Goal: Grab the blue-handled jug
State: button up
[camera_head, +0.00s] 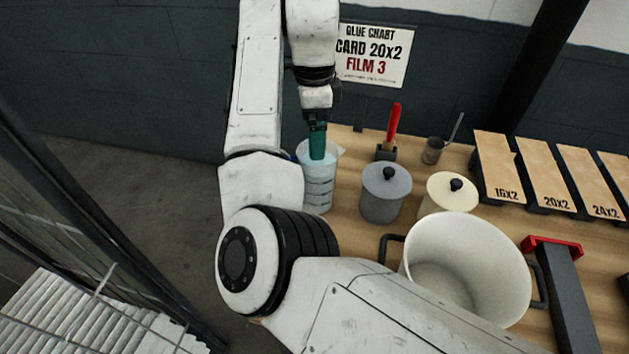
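The jug (318,186) is a clear, pale-blue vessel with dark level lines and a spout at its upper right. It stands upright near the left end of the wooden bench. A sliver of blue shows at its left edge, beside my arm; the rest of the handle is hidden. My gripper (317,156) points down from above, with its teal fingers at the jug's mouth. The fingers overlap the rim in this view, and I cannot tell whether they touch it. Their gap is not visible.
Right of the jug on the bench (352,143) stand a grey lidded pot (385,197), a cream lidded pot (447,196) and a big white pot (470,255). A red-handled tool (393,122) and a small dark cup (432,151) stand behind. Labelled boards (497,166) lie right.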

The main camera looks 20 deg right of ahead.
aim_at(308, 180)
notch_tip(308, 180, down, 8)
jog(key=p, duration=0.1)
dwell(0.4)
jog(key=shift+c, duration=0.4)
jog(key=shift+r, duration=0.1)
jog(key=c, duration=1.6)
